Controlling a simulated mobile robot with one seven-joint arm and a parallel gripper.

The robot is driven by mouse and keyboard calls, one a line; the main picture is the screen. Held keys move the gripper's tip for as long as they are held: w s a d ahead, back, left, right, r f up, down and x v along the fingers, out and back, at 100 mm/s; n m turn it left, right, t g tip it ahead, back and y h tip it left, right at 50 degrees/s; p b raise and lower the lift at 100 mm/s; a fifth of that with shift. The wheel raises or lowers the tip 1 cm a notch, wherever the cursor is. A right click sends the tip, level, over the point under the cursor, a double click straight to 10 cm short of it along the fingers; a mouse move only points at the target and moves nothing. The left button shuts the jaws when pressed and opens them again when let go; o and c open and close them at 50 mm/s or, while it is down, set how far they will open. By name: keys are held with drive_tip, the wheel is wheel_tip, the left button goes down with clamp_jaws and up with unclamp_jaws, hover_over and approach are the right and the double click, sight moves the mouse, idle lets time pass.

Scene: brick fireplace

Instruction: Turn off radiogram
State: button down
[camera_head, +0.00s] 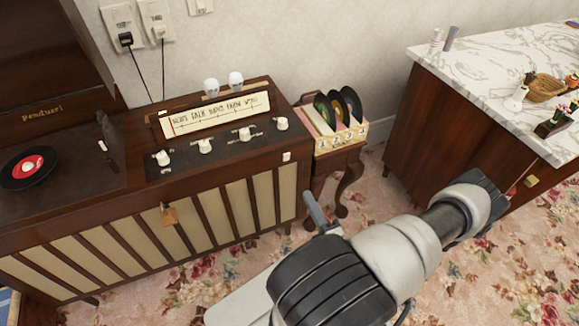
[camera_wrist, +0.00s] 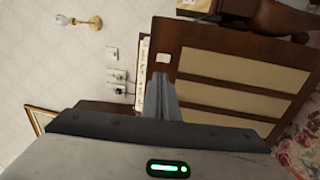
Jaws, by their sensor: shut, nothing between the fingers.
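The radiogram (camera_head: 130,200) is a dark wooden cabinet with cream front slats, at the left and centre of the head view. Its top has a lit dial (camera_head: 215,115) and several white knobs (camera_head: 205,146). A small white switch (camera_head: 286,156) sits at the upper right of the front, and it also shows in the wrist view (camera_wrist: 162,57). My gripper (camera_head: 314,208) is shut and empty, in front of the cabinet's right end and below the switch in the head view. In the wrist view, its closed fingers (camera_wrist: 161,92) point towards the switch, apparently apart from it.
A record rack (camera_head: 340,130) on a small wooden stand is right of the radiogram. A marble-topped cabinet (camera_head: 490,75) stands at the right. Wall sockets (camera_head: 123,30) with plugged-in cords are behind. Floral carpet (camera_head: 520,255) covers the open floor in front.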

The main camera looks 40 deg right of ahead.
sight(286, 156)
drive_tip(key=b+x, duration=0.2)
drive_tip(key=x, duration=1.1)
drive_tip(key=shift+w+r, duration=0.1)
drive_tip(key=shift+w, duration=0.45)
